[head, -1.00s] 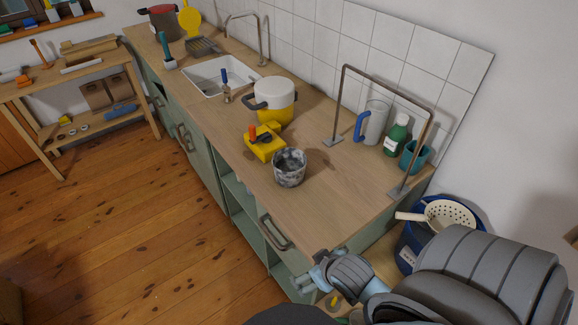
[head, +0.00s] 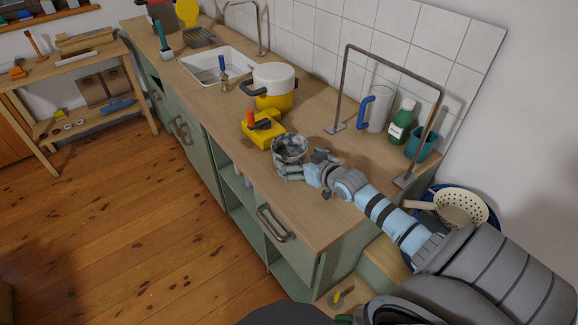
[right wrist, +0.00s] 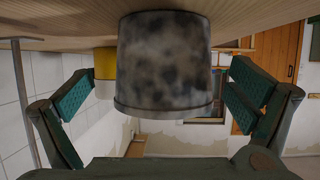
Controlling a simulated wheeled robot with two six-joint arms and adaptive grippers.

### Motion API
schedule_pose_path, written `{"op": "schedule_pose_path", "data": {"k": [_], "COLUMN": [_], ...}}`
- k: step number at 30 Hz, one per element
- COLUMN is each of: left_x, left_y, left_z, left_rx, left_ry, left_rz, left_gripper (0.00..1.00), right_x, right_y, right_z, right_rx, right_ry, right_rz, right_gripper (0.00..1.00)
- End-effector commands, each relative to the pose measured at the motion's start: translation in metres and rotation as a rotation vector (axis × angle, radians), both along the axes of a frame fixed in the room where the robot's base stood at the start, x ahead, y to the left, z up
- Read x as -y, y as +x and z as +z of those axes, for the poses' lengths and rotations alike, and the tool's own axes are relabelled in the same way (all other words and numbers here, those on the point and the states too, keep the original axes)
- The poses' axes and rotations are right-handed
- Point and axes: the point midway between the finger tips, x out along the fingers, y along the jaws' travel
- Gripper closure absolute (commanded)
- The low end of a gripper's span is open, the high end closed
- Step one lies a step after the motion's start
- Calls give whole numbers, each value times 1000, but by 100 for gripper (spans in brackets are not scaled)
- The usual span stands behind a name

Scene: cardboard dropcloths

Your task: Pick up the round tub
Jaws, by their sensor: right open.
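The round tub (head: 289,149) is a small grey bucket with dark mottled stains, standing upright on the wooden counter near its front edge. My right gripper (head: 306,167) is open just to the right of the tub, low over the counter, with its fingers pointing at it. In the right wrist view the picture is upside down, and the tub (right wrist: 164,65) fills the middle between the two spread fingers. Gaps show on both sides, so the fingers do not appear to grip it. My left gripper is not in view.
A yellow block-like tool (head: 262,128) and a yellow-and-white pot (head: 274,87) stand just behind the tub. A metal frame (head: 390,54), a clear jug (head: 378,110), a green bottle (head: 402,121) and a teal cup (head: 421,146) stand at the right.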

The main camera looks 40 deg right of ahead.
Motion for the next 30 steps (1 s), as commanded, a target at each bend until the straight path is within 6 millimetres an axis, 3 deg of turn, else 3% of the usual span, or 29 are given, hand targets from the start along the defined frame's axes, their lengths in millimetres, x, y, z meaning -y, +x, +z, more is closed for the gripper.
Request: {"op": "schedule_pose_path", "data": {"k": [7,14,25,30], "left_x": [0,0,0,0], "left_y": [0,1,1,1], "left_z": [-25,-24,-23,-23], "left_rx": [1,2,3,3], "left_ry": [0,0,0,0], "left_rz": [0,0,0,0], "left_gripper": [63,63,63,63], "right_x": [-1,-1,-1,-1], "right_y": [40,45,45,45], "right_z": [-22,-21,-21,-20], "right_rx": [2,-1,-1,1], "right_ry": [3,0,0,0], "right_rz": [-1,1,0,0], "right_gripper": [0,0,56,58]}}
